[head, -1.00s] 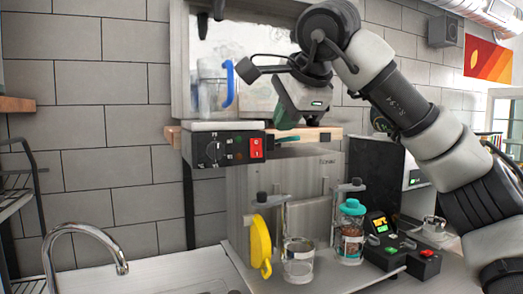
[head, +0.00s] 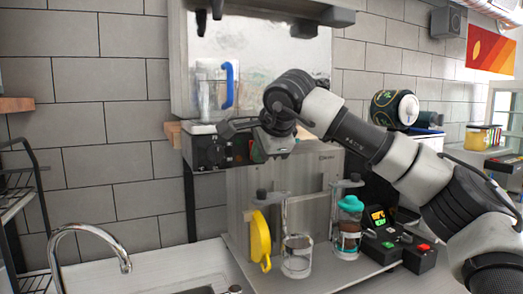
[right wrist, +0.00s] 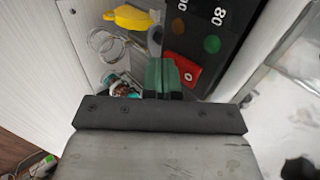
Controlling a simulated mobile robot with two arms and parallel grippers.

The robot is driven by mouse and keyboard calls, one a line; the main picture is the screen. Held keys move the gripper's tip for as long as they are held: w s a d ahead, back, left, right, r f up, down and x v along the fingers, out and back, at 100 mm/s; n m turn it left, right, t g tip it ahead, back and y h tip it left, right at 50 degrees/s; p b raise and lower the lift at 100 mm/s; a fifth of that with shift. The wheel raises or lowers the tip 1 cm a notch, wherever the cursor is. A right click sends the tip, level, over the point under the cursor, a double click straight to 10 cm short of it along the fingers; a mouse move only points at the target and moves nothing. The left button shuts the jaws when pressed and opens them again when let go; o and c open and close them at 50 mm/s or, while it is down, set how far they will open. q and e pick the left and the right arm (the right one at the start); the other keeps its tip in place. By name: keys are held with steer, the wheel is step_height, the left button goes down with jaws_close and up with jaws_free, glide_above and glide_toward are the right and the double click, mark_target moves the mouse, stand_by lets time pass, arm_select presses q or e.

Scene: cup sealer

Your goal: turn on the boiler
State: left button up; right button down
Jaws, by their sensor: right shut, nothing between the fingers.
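The boiler's black control box (head: 205,151) is on the wall shelf, with a dial on its front at the left. My right gripper (head: 258,152) is at the right part of the box front. Its green fingers (right wrist: 162,78) are shut and empty, with the tips beside the lower left of the switch. I cannot tell whether they touch it. My left gripper is not in view.
A clear jug with a blue handle (head: 229,85) stands above the box. Below are a yellow-handled piece (head: 260,240), a glass (head: 297,258), a teal-lidded jar (head: 348,228) and a small device with lit buttons (head: 385,242). A sink tap (head: 90,235) is at the lower left.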

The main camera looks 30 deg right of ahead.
steer(key=shift+f, duration=0.1)
steer(key=shift+w+b, duration=0.2)
steer(key=shift+b, duration=0.4)
steer(key=shift+r+t+p, duration=0.3)
steer(key=shift+r+p, duration=0.4)
steer(key=shift+r, duration=0.2)
steer(key=shift+a, duration=0.1)
steer(key=shift+s+f, duration=0.1)
